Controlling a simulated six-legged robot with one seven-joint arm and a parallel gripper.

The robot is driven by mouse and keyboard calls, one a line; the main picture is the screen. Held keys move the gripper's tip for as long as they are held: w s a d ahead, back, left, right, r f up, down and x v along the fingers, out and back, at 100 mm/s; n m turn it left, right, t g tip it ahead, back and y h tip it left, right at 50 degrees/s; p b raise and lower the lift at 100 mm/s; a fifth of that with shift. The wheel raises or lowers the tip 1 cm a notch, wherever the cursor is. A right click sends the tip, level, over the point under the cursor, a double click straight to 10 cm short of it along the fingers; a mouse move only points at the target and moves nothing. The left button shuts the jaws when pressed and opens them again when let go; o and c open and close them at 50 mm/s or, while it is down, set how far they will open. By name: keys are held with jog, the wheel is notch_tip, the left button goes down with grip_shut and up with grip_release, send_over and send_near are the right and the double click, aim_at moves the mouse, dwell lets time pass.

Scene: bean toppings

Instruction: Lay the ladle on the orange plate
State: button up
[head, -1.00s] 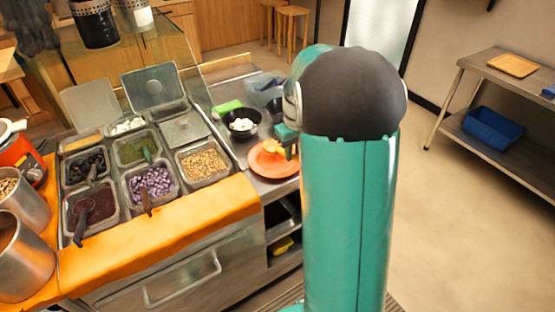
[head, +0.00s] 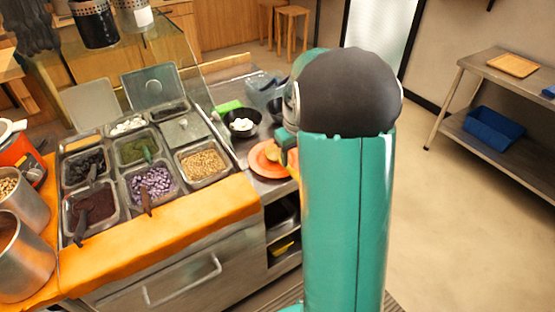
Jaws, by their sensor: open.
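The orange plate (head: 258,160) lies on the steel counter right of the topping bins, its right side hidden by my arm. My gripper (head: 286,143) shows only in part at the left edge of my arm, over the right side of the plate. It is open, though its fingertips are mostly hidden. A small yellowish thing (head: 291,158) shows at the plate's right side; I cannot tell if it is part of the ladle. Spoon-like handles stick out of the bins, among them a brown one (head: 146,200) and a dark one (head: 81,230).
A black bowl with white pieces (head: 241,124) stands behind the plate. Steel bins of toppings (head: 203,163) fill the counter to the left, with an orange cloth strip (head: 165,238) in front. A steel shelf (head: 500,140) with a blue bin stands far right. The floor between is clear.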

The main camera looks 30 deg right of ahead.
notch_tip(320, 180, up, 14)
jog(key=shift+s+f, duration=0.15)
jog(key=shift+s, duration=0.15)
dwell(0.4)
